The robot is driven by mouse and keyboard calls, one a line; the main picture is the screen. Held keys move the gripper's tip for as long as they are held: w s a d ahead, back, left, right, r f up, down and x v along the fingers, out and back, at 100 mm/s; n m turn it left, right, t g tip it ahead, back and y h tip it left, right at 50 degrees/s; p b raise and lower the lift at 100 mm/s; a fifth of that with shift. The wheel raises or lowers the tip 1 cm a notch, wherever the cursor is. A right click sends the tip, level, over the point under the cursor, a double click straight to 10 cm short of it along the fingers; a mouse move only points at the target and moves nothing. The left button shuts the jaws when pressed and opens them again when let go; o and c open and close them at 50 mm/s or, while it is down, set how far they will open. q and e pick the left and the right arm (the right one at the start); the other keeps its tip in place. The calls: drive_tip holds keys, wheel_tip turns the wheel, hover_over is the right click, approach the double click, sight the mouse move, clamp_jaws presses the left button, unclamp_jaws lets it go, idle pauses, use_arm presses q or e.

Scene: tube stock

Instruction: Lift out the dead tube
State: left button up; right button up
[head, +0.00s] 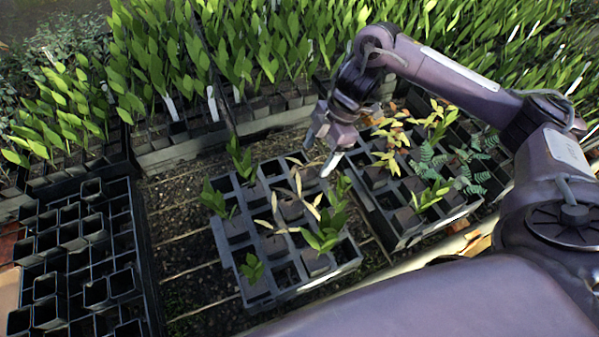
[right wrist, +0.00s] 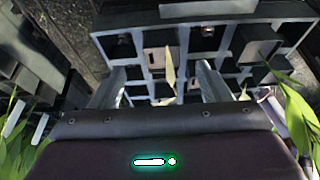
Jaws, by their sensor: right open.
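A grey tray (head: 232,232) of square cells stands in the middle of the head view, holding several dark tubes with green plants and some empty cells. My right gripper (head: 321,153) is open and empty, above the tray's far right part and apart from the tubes. In the right wrist view its two fingers (right wrist: 160,75) are spread, with a tan leaf (right wrist: 169,72) and the tray (right wrist: 183,38) seen between and beyond them. My left gripper is out of view.
A second tray (head: 398,240) with yellowed and green plants stands close on the right. A black tray (head: 140,262) of empty pots is at the left. Dense green seedlings (head: 240,60) line the back. Slatted bench (head: 185,262) shows between the left and middle trays.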

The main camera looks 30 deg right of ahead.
sight(306, 172)
drive_tip(key=shift+s+a+f, duration=0.15)
drive_tip(key=shift+a+f, duration=0.05)
drive_tip(key=shift+f, duration=0.25)
drive_tip(key=shift+s+a+f, duration=0.1)
drive_tip(key=shift+a+f, duration=0.1)
drive_tip(key=shift+f, duration=0.25)
drive_tip(key=shift+a+f, duration=0.2)
drive_tip(key=shift+a, duration=0.05)
drive_tip(key=x, duration=0.3)
drive_tip(key=shift+w+a+f, duration=0.1)
drive_tip(key=shift+a+f, duration=0.1)
drive_tip(key=shift+a, duration=0.1)
drive_tip(key=shift+a+f, duration=0.1)
drive_tip(key=shift+f, duration=0.25)
drive_tip(key=c, duration=0.9)
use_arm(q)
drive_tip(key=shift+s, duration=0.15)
use_arm(e)
drive_tip(key=c, duration=0.6)
drive_tip(key=shift+r, duration=0.15)
